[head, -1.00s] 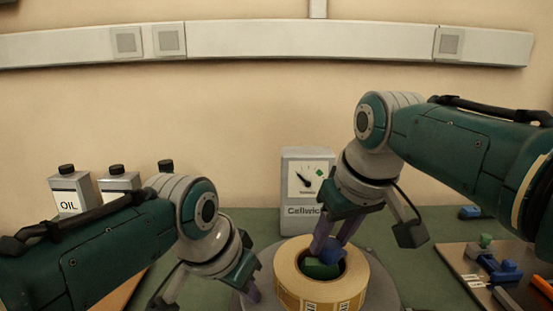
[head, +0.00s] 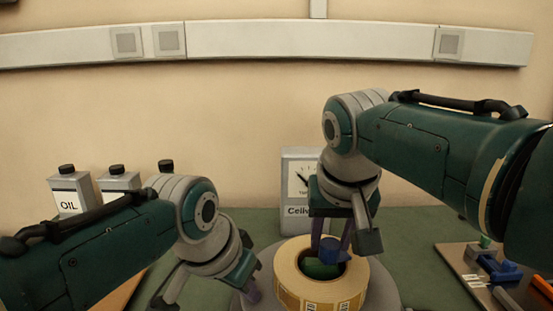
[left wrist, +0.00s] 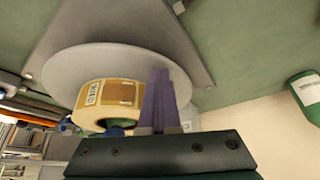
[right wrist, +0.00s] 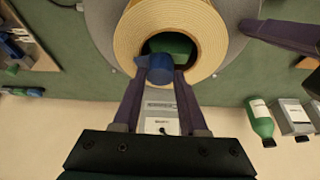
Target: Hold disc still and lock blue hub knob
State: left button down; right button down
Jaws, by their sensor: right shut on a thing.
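The grey disc (head: 386,291) lies flat on the bench with a yellow tape reel (head: 287,268) on it. The disc also shows in the left wrist view (left wrist: 62,72). The blue hub knob (head: 333,249) sits at the reel's centre opening, above a green part (right wrist: 171,46). My right gripper (right wrist: 160,76) points down with a finger on each side of the knob and is shut on it. My left gripper (left wrist: 160,75) has its purple fingers together at the disc's rim, beside the reel. Whether the rim lies between its fingertips is hidden.
Oil containers (head: 70,192) stand at the back left. A board (head: 462,270) with blue, green and orange parts lies at the right. Green bench top is clear between the gauge and the board.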

pick_arm(q)
jog(key=shift+s+a+f, duration=0.15)
jog(key=shift+s+f, duration=0.1)
jog(key=shift+f, duration=0.1)
pick_arm(e)
jog(key=shift+m+h, duration=0.3)
jog(key=shift+m, duration=0.4)
jog(key=c, duration=0.7)
grip_release()
jog(key=shift+f, duration=0.1)
jog(key=shift+r, duration=2.55)
pick_arm(q)
jog(key=shift+r, duration=0.1)
pick_arm(e)
jog(key=shift+r, duration=0.15)
pick_arm(q)
notch_tip(320, 180, up, 6)
jog(key=p, duration=0.6)
jog(key=shift+w+r, duration=0.1)
jog(key=shift+r, duration=0.1)
pick_arm(e)
notch_tip(320, 180, up, 6)
jog(key=shift+s+f, duration=0.1)
